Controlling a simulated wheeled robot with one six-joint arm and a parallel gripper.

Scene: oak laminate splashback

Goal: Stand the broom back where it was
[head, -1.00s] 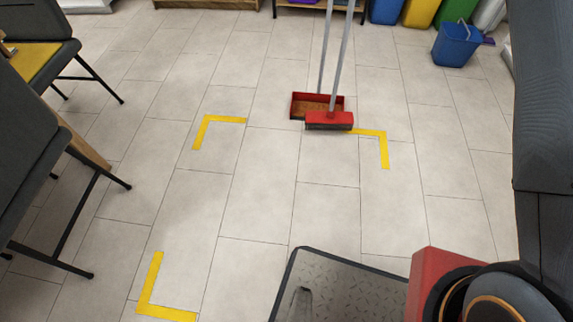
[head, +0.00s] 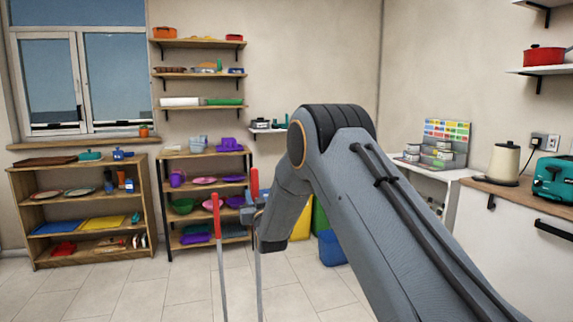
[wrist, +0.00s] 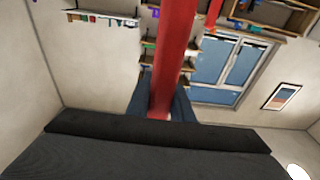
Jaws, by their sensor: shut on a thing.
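Two long grey poles with red grips stand close together left of my arm in the head view. The right one, taken as the broom (head: 254,184), has its red grip at my gripper (head: 252,213). The left one, taken as the long-handled dustpan (head: 213,202), stands beside it. In the wrist view, the fingers of my gripper (wrist: 161,105) are shut on the red grip of the broom (wrist: 173,55). A second red grip (wrist: 214,14) shows farther off. The lower ends of both poles are below the head view.
A low wooden shelf (head: 85,195) and a dark-framed shelf (head: 166,215) stand along the back wall. Bins, one of them blue (head: 331,250), are partly behind my arm. A white counter (head: 520,250) with a kettle and toaster is at right. Floor (head: 120,290) is clear at left.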

